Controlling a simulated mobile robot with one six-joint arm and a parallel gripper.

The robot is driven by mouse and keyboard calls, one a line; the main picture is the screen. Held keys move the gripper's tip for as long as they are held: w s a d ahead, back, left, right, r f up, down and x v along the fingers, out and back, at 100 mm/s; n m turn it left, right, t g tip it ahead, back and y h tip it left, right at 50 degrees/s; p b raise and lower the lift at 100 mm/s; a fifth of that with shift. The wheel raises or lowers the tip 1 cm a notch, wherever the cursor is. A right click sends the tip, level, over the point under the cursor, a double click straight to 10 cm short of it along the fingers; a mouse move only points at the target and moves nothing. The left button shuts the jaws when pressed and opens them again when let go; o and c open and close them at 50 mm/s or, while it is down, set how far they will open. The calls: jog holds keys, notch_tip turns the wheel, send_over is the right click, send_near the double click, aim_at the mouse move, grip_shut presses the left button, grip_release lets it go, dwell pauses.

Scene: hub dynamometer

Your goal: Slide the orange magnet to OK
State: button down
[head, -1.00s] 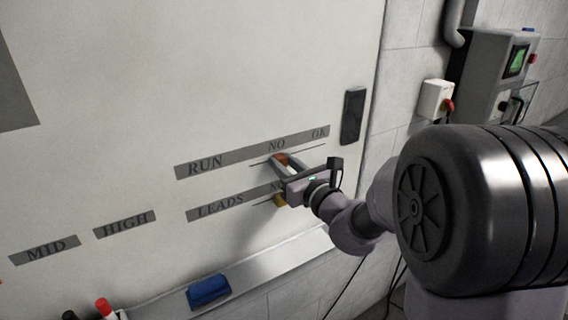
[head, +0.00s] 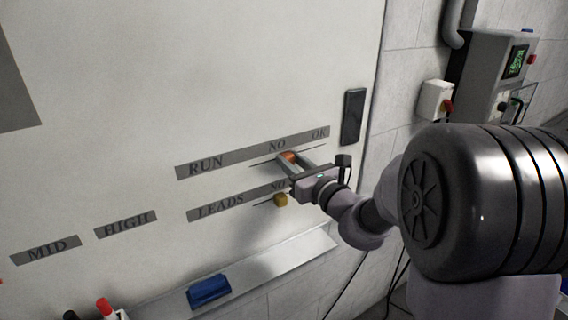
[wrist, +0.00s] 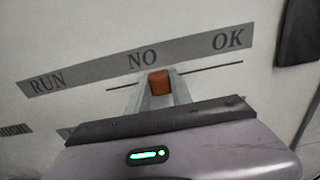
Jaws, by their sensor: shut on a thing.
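The orange magnet (head: 288,156) is on the whiteboard, on the thin line below the RUN strip (head: 206,165). It sits just right of below the word NO, left of OK (head: 320,133). In the wrist view the magnet (wrist: 160,82) is between the fingertips, with NO (wrist: 142,60) up and left of it and OK (wrist: 228,40) up and right. My gripper (head: 290,160) is shut on the orange magnet. The fingers hide part of its sides.
A yellow magnet (head: 281,200) sits on the lower LEADS row (head: 220,205), just below my gripper. A black block (head: 353,116) is on the board right of OK. A tray with a blue eraser (head: 209,291) runs along the bottom. The line toward OK is clear.

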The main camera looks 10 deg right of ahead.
aim_at(319, 144)
jog(key=w+d, duration=0.1)
jog(key=d, duration=0.2)
jog(key=w+d, duration=0.1)
jog(key=d, duration=0.3)
jog(key=w+d, duration=0.1)
jog(key=d, duration=0.2)
jog(key=shift+w+d+p, duration=0.15)
jog(key=shift+w+p, duration=0.05)
jog(key=shift+p, duration=0.2)
jog(key=shift+r, duration=0.1)
jog(key=c, duration=1.5)
grip_release()
jog(key=o, duration=0.4)
jog(key=shift+d, duration=0.15)
jog(key=shift+s, duration=0.1)
jog(key=v, duration=1.7)
jog(key=shift+s+b, duration=0.1)
jog(key=shift+b, duration=0.2)
